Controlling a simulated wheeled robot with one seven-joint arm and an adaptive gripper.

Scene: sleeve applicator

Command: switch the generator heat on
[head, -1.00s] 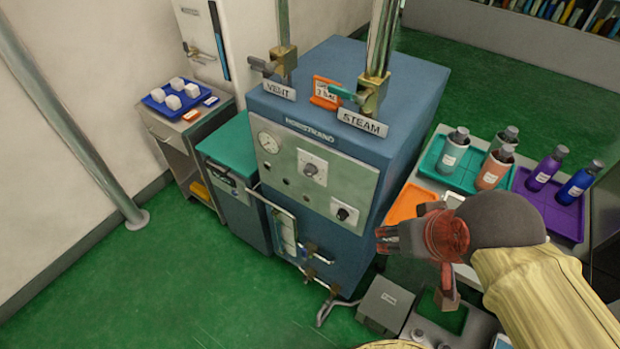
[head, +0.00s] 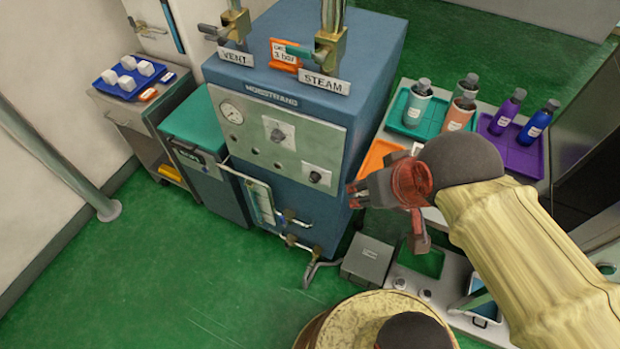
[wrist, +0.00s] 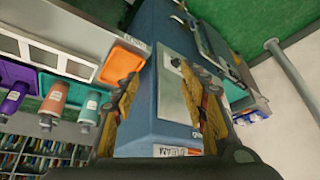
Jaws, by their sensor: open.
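The blue generator cabinet (head: 365,85) stands in the middle of the head view, with a pale front panel. The panel carries a round gauge (head: 231,112), an upper knob (head: 278,134) and a lower right knob (head: 318,177). The knob labels are too small to read, so I cannot tell which one is the heat switch. My gripper (head: 354,194) is open and empty, just right of the panel's lower right corner, apart from the knobs. In the wrist view the open fingers (wrist: 166,100) frame the cabinet, with part of the panel (wrist: 178,88) between them.
VENT (head: 236,58) and STEAM (head: 325,83) valves stand on top. A sight glass and taps (head: 290,217) jut from the lower front. A grey box (head: 367,260) sits on the floor at right. Bottles on trays (head: 415,105) stand right.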

